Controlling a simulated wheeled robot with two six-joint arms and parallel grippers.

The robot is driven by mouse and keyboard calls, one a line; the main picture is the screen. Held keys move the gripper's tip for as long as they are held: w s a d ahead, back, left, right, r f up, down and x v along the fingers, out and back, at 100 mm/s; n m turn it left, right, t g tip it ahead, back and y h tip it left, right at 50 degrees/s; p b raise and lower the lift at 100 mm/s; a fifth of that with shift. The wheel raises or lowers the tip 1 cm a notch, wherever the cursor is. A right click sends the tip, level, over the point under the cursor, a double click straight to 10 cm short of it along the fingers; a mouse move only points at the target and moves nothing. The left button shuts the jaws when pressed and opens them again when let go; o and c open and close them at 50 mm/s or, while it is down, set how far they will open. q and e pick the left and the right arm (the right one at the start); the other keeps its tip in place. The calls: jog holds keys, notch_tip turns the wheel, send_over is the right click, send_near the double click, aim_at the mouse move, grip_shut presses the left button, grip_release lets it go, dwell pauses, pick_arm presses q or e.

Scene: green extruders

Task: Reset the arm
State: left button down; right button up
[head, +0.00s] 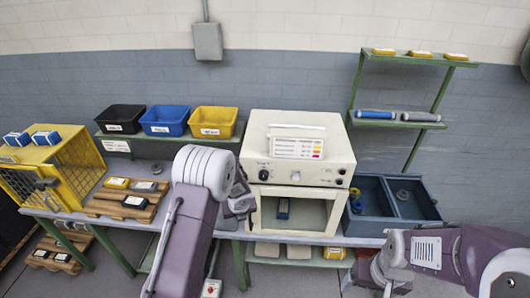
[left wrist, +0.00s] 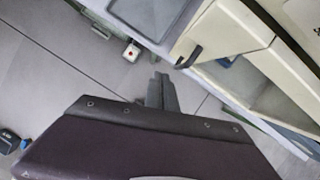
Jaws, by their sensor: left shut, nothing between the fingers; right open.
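My left arm (head: 190,235) rises in front of the bench in the head view. Its gripper (head: 240,205) is beside the left side of the white machine and partly hidden by the wrist. In the left wrist view my left gripper (left wrist: 162,92) is shut with nothing between its fingers, over the grey floor next to the bench edge. My right arm (head: 455,255) comes in from the lower right. My right gripper (head: 376,280) is open, low in front of the bench, with its fingertips near the bottom edge of the picture.
A white machine (head: 298,135) with an open front bay stands mid-bench. To its right is a blue two-part tray (head: 420,195). Black (head: 121,119), blue (head: 165,121) and yellow (head: 214,122) bins stand at the back. A yellow cage (head: 50,172) is at the left.

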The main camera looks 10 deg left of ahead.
pick_arm(q)
jog(key=s+d+f+n+g+h+b, duration=0.1)
jog(key=s+d+n+b, duration=0.1)
jog(key=s+n+b, duration=0.5)
jog(key=s+d+f+n+g+h+b, duration=0.1)
jog(key=s+n+b, duration=0.6)
jog(key=s+n, duration=0.8)
jog(key=d+f+n, duration=0.1)
jog(key=n, duration=0.7)
jog(key=shift+d+f+n, duration=0.3)
pick_arm(e)
notch_tip(320, 180, down, 14)
jog(key=shift+f, duration=0.2)
pick_arm(q)
jog(key=shift+s, duration=0.1)
pick_arm(e)
jog(key=shift+c, duration=0.3)
